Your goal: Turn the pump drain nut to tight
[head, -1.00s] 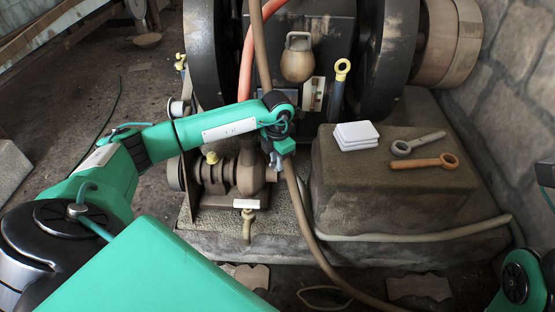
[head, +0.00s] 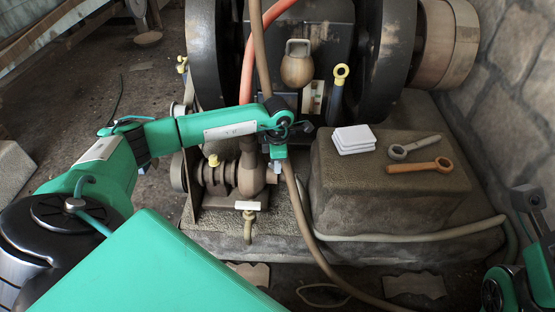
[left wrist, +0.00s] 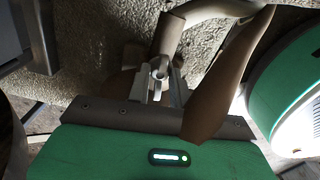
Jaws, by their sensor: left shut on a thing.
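The pump (head: 222,176) is the brown ribbed housing left of the stone block in the head view. My left gripper (head: 277,165) points down at its right-hand end. In the left wrist view, the fingers of this gripper (left wrist: 160,88) are close together around a small pale metal piece with a round end (left wrist: 159,73), which seems to be the pump drain nut. In the head view my gripper and wrist hide it. I cannot read whether the nut is tight. My right arm shows at the lower right edge of the head view, but no right fingertips are clear.
A brown hose (head: 300,205) runs down close beside my left gripper. A tap (head: 248,228) hangs below a white label. The stone block (head: 345,205) carries a white stack (head: 355,139), a grey wrench (head: 414,147) and an orange wrench (head: 420,166).

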